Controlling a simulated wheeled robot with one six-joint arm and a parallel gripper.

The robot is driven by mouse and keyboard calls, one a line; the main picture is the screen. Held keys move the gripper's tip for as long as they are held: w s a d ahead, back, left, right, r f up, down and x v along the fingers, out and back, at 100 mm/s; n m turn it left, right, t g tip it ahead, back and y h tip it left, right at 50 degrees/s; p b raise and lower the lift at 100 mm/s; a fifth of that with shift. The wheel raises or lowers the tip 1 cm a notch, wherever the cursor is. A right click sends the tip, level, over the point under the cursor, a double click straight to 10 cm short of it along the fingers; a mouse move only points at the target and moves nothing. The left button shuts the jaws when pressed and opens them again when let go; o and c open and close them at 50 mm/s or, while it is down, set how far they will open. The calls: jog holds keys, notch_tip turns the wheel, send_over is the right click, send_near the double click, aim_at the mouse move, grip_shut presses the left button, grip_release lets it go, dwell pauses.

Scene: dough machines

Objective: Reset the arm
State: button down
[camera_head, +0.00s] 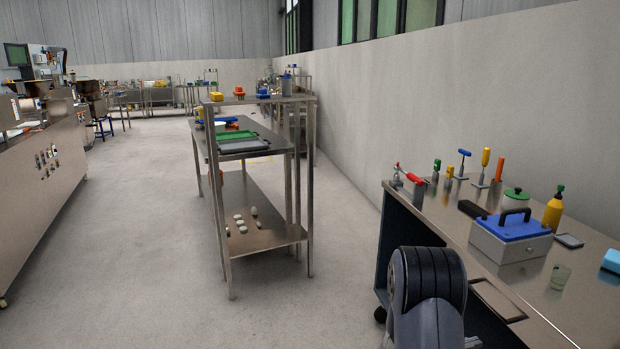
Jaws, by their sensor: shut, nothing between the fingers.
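Part of my own arm (428,290) rises at the bottom of the picture, right of the middle. It shows as a grey link with black ribbed bands on top. It stands in front of the left end of the steel workbench (440,220) and hides part of its dark side. My gripper and its fingertips are not in view, so I cannot see what they are near.
The workbench at right carries a grey box with a blue lid (511,237), a yellow bottle (553,213) and several upright tools. A steel shelf table (255,238) stands in the middle. A long steel counter (40,190) runs along the left. The floor (140,260) between is clear.

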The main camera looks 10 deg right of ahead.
jog(key=a+p, duration=0.1)
jog(key=a, duration=2.2)
jog(key=shift+s, duration=0.4)
